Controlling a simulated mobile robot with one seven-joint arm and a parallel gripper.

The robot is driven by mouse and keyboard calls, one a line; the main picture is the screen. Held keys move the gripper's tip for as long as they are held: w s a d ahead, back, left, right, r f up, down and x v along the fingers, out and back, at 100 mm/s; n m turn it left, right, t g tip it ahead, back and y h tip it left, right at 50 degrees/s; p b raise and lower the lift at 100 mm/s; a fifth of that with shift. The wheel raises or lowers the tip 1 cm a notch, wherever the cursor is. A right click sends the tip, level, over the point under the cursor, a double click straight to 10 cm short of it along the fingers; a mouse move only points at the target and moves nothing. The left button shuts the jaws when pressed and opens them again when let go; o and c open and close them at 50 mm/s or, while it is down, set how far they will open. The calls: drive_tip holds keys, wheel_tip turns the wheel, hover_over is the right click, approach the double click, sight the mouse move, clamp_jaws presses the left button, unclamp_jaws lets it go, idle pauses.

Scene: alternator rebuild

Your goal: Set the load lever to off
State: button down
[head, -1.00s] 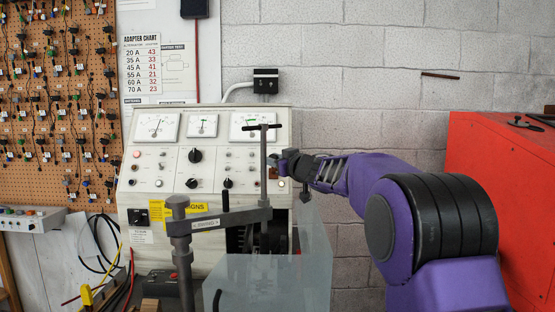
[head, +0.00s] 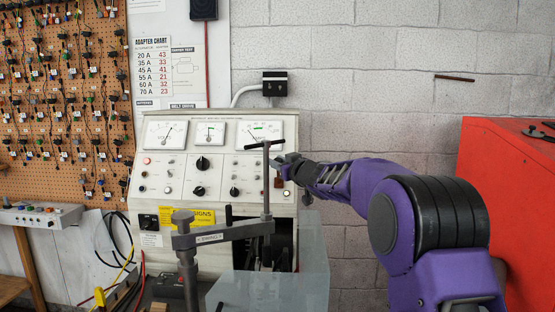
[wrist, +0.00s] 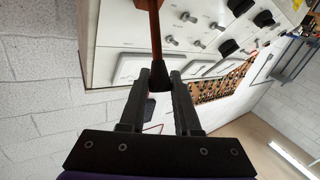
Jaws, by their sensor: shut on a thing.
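The load lever (wrist: 154,25) is a brown-orange shaft with a black end on the tester's white front panel. In the wrist view its black end sits between my gripper's fingers (wrist: 163,78), which are shut on it. In the head view my gripper (head: 284,162) is at the panel's right side, in front of the lever's upper part. A short brown piece of the lever (head: 278,183) shows just below the fingers. The lever's markings are too small to read.
The test bench (head: 215,160) has dials, knobs and toggles left of my gripper. A clamp with a tall T-handled screw (head: 266,185) and a clear guard (head: 312,255) stand in front. A red cabinet (head: 500,190) stands right.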

drive_tip(key=shift+r, duration=0.1)
drive_tip(key=c, duration=0.6)
unclamp_jaws()
drive_tip(key=shift+d, duration=0.1)
drive_tip(key=b+v, duration=0.1)
drive_tip(key=v, duration=1.6)
drive_tip(key=shift+s+b, duration=0.15)
drive_tip(key=shift+b, duration=0.2)
